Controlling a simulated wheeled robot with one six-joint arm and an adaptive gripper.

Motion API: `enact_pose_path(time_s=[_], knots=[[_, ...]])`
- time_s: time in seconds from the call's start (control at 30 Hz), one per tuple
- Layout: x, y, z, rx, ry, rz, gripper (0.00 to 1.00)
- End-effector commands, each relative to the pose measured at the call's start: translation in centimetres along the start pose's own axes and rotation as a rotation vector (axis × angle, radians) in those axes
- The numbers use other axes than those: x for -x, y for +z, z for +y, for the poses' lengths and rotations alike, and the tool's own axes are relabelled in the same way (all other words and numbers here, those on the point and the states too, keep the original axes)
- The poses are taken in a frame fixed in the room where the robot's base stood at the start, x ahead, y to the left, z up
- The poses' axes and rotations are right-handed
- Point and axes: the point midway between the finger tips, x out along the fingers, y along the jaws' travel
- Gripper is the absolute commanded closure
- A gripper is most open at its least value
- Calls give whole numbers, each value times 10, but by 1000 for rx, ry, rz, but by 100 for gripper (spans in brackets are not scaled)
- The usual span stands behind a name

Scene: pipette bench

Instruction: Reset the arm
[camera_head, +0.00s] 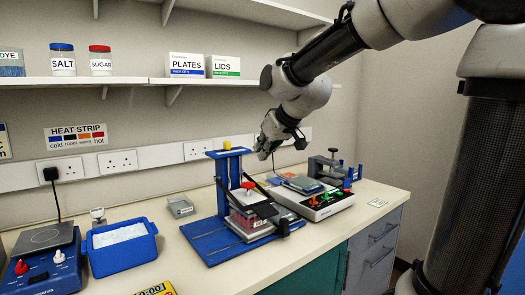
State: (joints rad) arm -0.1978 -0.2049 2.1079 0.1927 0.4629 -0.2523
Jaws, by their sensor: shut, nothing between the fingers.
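My gripper (266,150) hangs in the air above the bench, at the end of my arm, which reaches in from the upper right. It is shut and empty. It is in front of the wall sockets and above the gap between the blue stand (222,190) and the white device (318,208). It looks clear of both, though the exact distance is hard to tell.
The bench (200,268) holds a blue tray (121,262), a hot plate unit (45,262), a small grey box (180,207), a yellow timer (157,289) and a grey clamp with blue parts (328,165). A shelf (120,80) with jars and boxes runs along the wall.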

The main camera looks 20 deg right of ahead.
Motion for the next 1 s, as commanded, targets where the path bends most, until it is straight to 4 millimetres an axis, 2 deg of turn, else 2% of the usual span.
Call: enact_pose_path(time_s=[0.27,0.33,0.37,0.47,0.57,0.6,0.7,0.73,0.8,0.83,0.9,1.0], knots=[[0,0,0,-8,-1,-2,100],[0,11,-2,-32,-7,-44,100],[-1,21,-3,-41,-10,-77,100],[4,73,-5,-74,-12,-220,100],[39,140,0,-123,16,-359,100],[57,167,4,-144,35,-404,100],[100,228,12,-196,87,-481,100],[110,243,14,-207,101,-492,100],[129,267,16,-228,129,-495,100],[134,273,18,-234,139,-487,100],[144,280,20,-245,157,-457,100],[153,280,22,-259,172,-418,100]])
